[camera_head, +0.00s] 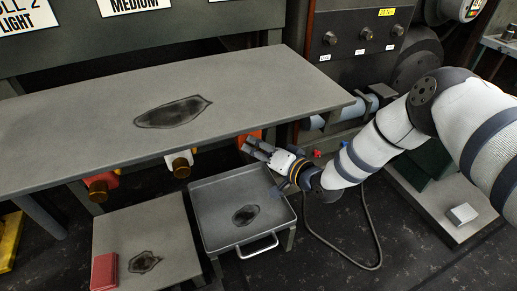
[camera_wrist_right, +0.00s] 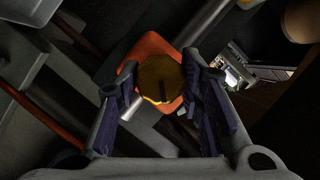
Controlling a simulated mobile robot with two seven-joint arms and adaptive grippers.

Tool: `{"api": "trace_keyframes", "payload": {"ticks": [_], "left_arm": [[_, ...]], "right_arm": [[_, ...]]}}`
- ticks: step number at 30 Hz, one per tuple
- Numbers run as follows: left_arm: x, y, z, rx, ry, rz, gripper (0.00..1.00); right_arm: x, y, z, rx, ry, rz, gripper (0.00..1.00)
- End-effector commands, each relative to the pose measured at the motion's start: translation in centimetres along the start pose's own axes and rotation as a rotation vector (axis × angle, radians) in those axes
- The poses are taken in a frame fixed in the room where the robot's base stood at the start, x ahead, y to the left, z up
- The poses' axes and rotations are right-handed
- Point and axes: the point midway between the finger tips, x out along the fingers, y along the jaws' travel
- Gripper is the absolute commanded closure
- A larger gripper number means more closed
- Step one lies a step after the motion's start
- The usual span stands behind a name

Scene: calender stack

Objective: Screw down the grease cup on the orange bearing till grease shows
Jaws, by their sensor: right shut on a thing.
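The orange bearing (camera_head: 248,137) is under the front edge of the grey table, mostly hidden by the table and my right gripper (camera_head: 252,148). In the right wrist view the orange bearing (camera_wrist_right: 148,47) is behind a round brass grease cup (camera_wrist_right: 160,78) with a dark slot-like mark on its face. My right gripper (camera_wrist_right: 163,95) has its two dark fingers on either side of this cup and is shut on it. A brighter yellow edge shows low on the cup; I cannot tell whether it is grease. My left gripper is out of view.
The grey table (camera_head: 290,90) overhangs the bearings. A red bearing (camera_head: 100,183) and a white bearing (camera_head: 178,157), each with a brass cup, are left. A metal tray (camera_head: 205,235) stands below my gripper. A red block (camera_head: 104,271) lies on a low stand (camera_head: 175,235). A cable (camera_head: 372,225) loops right.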

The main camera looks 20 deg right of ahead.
Motion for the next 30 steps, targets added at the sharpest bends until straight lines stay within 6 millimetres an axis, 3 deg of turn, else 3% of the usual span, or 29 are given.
{"api": "trace_keyframes", "payload": {"ticks": [1,3,14,24,30], "left_arm": [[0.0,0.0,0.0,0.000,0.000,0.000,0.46],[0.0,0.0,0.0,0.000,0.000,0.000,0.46],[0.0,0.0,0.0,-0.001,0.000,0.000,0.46],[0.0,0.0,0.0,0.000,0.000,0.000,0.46],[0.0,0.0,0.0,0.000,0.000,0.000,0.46]], "right_arm": [[0.0,-0.1,0.2,0.000,-0.005,-0.002,0.59],[0.0,-0.1,0.2,0.000,-0.004,-0.002,0.46],[-0.8,0.1,0.0,0.001,-0.002,0.001,0.46],[-9.4,-0.1,0.0,0.004,-0.002,0.001,0.46],[-11.8,-0.1,0.1,0.001,-0.002,-0.001,0.46]]}}
